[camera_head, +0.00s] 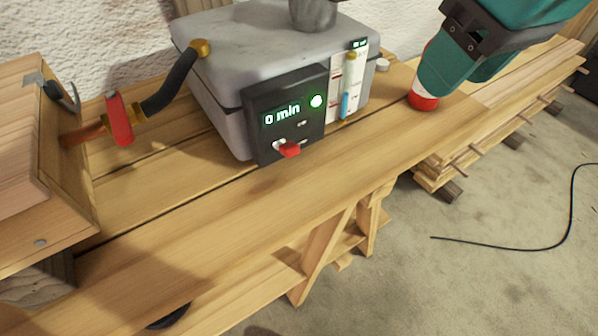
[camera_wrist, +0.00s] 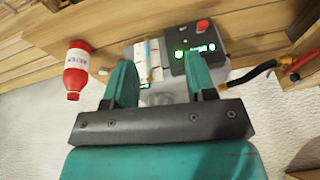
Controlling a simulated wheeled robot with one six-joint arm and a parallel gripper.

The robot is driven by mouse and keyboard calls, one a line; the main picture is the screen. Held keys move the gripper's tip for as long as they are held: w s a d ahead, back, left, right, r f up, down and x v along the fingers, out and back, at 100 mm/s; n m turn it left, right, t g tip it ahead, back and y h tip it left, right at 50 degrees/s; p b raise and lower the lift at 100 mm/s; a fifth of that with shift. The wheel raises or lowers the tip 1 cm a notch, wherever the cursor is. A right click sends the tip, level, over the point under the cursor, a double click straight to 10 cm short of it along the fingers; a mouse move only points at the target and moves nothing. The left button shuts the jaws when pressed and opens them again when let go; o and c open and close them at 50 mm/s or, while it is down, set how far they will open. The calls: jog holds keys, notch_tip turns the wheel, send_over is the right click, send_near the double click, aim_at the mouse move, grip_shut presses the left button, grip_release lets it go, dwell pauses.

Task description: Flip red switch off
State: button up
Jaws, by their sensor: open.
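The red switch (camera_head: 289,149) sits low on the black control panel (camera_head: 262,104) at the front of a grey metal box (camera_head: 222,88). The panel shows "0 min" and a round green light is lit. The switch also shows in the wrist view (camera_wrist: 203,26), near the top. My teal gripper (camera_head: 437,84) is at the upper right in the head view, above the bench and well apart from the switch. In the wrist view its two fingers (camera_wrist: 157,64) stand apart with nothing held between them.
A red and white bottle (camera_head: 423,96) stands on the bench (camera_head: 290,190), partly hidden behind my gripper. A black hose (camera_head: 172,85) and a red-handled valve (camera_head: 118,119) join the box to a wooden chest (camera_head: 40,165) at left. The bench in front of the panel is clear.

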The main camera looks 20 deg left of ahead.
jog(key=s+a+f+n+t+b, duration=0.1)
jog(key=s+a+f+b, duration=0.1)
jog(key=a+b, duration=0.75)
jog(key=b, duration=0.2)
send_near(290, 146)
jog(key=shift+y, duration=0.4)
jog(key=x, duration=0.9)
jog(key=shift+w+d+f, duration=0.15)
jog(key=shift+d+f, duration=0.1)
jog(key=shift+f, duration=0.05)
jog(key=c, duration=0.9)
